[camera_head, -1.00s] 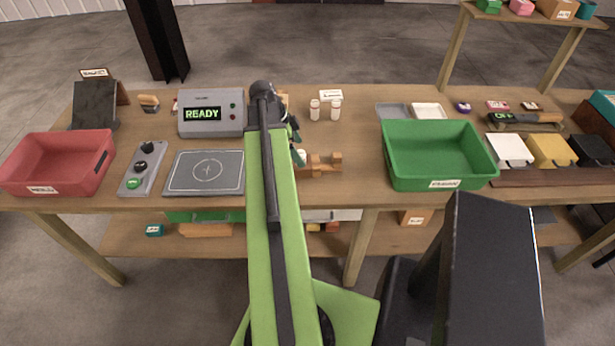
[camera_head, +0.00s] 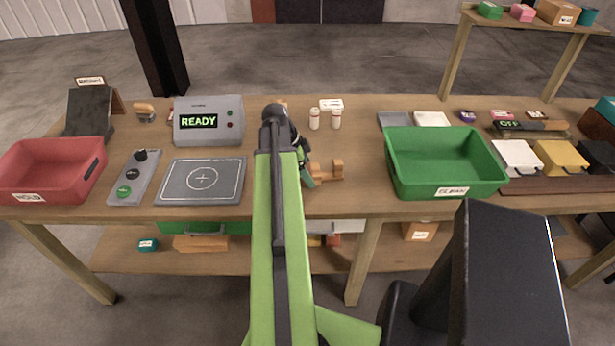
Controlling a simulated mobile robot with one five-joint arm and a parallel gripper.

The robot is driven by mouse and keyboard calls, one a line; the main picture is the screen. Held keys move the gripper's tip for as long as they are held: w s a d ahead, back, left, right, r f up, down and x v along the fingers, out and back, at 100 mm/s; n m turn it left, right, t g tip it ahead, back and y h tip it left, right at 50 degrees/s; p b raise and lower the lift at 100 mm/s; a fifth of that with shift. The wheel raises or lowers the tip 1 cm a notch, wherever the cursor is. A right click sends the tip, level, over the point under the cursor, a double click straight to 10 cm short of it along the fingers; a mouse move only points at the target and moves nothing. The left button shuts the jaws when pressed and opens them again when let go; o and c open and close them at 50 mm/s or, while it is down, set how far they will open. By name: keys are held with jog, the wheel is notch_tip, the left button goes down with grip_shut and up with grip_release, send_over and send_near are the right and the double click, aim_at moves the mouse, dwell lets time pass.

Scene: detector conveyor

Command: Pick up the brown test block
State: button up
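My green arm reaches over the table, and my gripper (camera_head: 305,172) is at its far end, low over the table's middle. The arm and wrist hide most of it; one dark greenish finger shows, and I cannot tell its opening. A light brown wooden piece (camera_head: 328,174) with raised ends lies just right of the gripper, partly covered by it. I cannot tell whether they touch. No separate block can be surely made out as the brown test block; part of the area behind my arm is hidden.
A grey pad (camera_head: 175,184) and a READY display box (camera_head: 208,136) are left of my arm. A red bin (camera_head: 85,172) stands far left and a green bin (camera_head: 445,178) right. Two small white bottles (camera_head: 314,124) stand behind the wooden piece. Bare table lies before the green bin's left side.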

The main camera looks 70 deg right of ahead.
jog(key=c, duration=1.4)
